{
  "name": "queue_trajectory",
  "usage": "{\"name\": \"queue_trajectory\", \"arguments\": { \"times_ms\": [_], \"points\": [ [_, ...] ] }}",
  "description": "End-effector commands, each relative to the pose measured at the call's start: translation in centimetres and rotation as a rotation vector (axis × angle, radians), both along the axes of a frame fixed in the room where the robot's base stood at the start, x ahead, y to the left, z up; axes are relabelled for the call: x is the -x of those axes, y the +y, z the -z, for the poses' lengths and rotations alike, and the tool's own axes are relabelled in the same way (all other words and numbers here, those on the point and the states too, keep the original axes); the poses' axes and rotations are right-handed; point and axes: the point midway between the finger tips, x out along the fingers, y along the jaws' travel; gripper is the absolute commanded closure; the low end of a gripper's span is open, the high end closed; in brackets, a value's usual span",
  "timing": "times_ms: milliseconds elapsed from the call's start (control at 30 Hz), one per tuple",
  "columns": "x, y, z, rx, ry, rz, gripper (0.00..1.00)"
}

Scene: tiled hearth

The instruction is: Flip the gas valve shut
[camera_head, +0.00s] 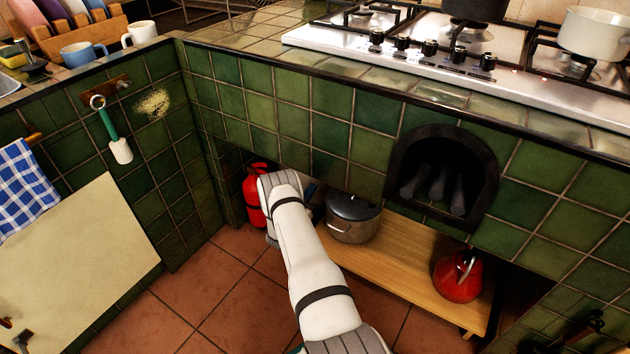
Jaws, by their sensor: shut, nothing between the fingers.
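My white arm reaches from the bottom of the head view into the dark low opening under the green tiled counter. Its far end bends down beside a red cylinder (253,188), and my gripper's fingers do not show, hidden behind the arm. I cannot make out a gas valve; it may be hidden behind my arm. The red cylinder stands upright at the left of the opening, partly covered by my arm. A small bluish patch (309,188) shows just right of the arm's end, too little to identify.
A lidded metal pot (353,217) stands on the low wooden shelf (405,258), close right of my arm. A red kettle (459,277) is farther right. The gas hob (420,50) is above. Terracotta floor (215,305) is clear left of my arm.

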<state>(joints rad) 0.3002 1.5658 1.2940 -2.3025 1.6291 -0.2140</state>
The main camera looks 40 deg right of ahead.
Motion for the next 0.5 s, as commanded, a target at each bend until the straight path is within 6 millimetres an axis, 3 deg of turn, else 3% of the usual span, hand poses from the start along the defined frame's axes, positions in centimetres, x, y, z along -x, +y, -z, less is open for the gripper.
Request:
{"name": "queue_trajectory", "arguments": {
  "times_ms": [433,500],
  "points": [
    [-3.2,-8.6,-1.9,0.003,-0.004,0.007,1.00],
    [-3.3,-8.2,-3.3,0.001,-0.002,0.004,1.00]
  ]
}}
